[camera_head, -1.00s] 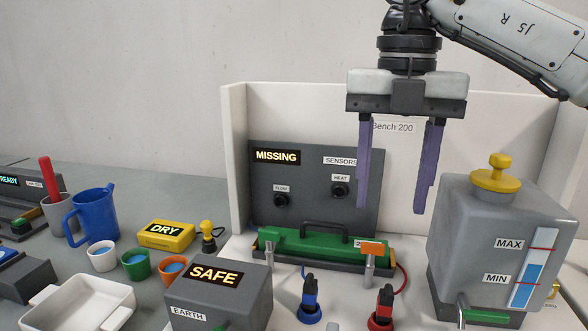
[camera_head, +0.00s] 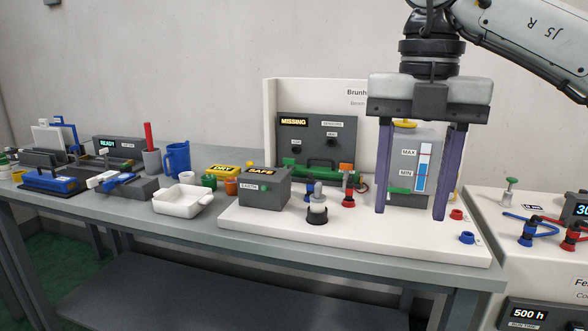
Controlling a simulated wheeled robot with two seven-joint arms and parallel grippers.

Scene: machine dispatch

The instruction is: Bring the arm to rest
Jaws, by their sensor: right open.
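My right gripper (camera_head: 411,172) hangs from the arm that comes in at the upper right. Its two purple fingers point down, wide apart, with nothing between them that it holds. It hangs in front of the grey tank (camera_head: 416,145) with the MAX and MIN gauge and hides part of it. The fingertips appear above the right part of the white bench base (camera_head: 380,232); whether they touch it I cannot tell, though no contact shows. My left gripper is not in view.
The grey panel (camera_head: 345,135) reads MISSING. A grey SAFE box (camera_head: 264,190), a white tray (camera_head: 183,199), a blue jug (camera_head: 177,158) and a yellow DRY box (camera_head: 225,171) stand to the left. Another unit with blue and red plugs (camera_head: 527,236) stands at the right. Bare grey table lies along the front edge.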

